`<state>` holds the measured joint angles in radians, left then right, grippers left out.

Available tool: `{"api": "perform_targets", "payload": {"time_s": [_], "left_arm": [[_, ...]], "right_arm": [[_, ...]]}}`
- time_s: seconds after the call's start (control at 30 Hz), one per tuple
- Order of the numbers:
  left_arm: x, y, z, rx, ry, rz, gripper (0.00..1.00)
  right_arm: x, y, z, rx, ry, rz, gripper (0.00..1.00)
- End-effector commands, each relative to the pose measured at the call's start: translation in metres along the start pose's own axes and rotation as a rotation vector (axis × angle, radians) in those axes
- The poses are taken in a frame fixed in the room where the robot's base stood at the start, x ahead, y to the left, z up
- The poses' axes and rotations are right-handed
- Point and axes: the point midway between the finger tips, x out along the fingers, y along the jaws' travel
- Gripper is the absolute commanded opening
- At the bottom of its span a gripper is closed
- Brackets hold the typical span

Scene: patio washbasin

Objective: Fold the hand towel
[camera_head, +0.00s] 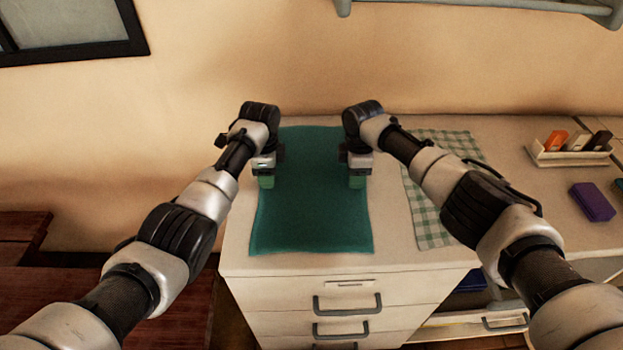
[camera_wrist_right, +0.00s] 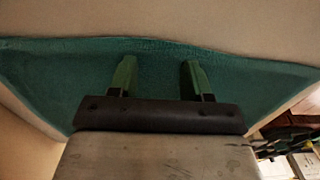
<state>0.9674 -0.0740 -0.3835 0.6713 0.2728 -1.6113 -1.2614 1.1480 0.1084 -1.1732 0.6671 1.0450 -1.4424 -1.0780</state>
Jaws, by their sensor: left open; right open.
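The hand towel (camera_head: 312,215) is dark green and lies spread flat on the white counter, reaching from near the wall to near the front edge. My left gripper (camera_head: 266,180) is open at the towel's left edge, pointing down. My right gripper (camera_head: 357,180) is open over the towel's right side, pointing down. In the right wrist view the towel (camera_wrist_right: 60,80) spreads behind the two green fingers of my right gripper (camera_wrist_right: 158,78), which are apart with nothing clearly between them. Whether the fingertips touch the cloth cannot be told.
A green checked cloth (camera_head: 428,228) lies right of the towel, partly under my right arm. A tray (camera_head: 568,157) with several coloured items and a purple block (camera_head: 592,202) stand further right. The counter has drawers (camera_head: 347,304) below. The wall is close behind.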

Motion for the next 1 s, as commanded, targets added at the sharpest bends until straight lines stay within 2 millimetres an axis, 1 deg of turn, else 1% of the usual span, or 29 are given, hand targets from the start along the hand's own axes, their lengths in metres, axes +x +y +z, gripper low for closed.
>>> {"api": "perform_targets", "payload": {"time_s": [0.27,0.9,1.0], "left_arm": [[0.0026,0.0006,0.0005,-0.001,-0.001,0.003,0.49],[0.0035,0.0009,0.0008,-0.001,-0.002,0.004,0.01],[0.0036,0.0009,0.0009,-0.001,-0.002,0.004,0.0]], "right_arm": [[0.0024,-0.0008,0.0003,0.001,-0.001,-0.003,0.49],[0.003,-0.001,0.0007,0.001,-0.002,-0.003,0.01],[0.003,-0.001,0.0007,0.001,-0.002,-0.003,0.0]]}}
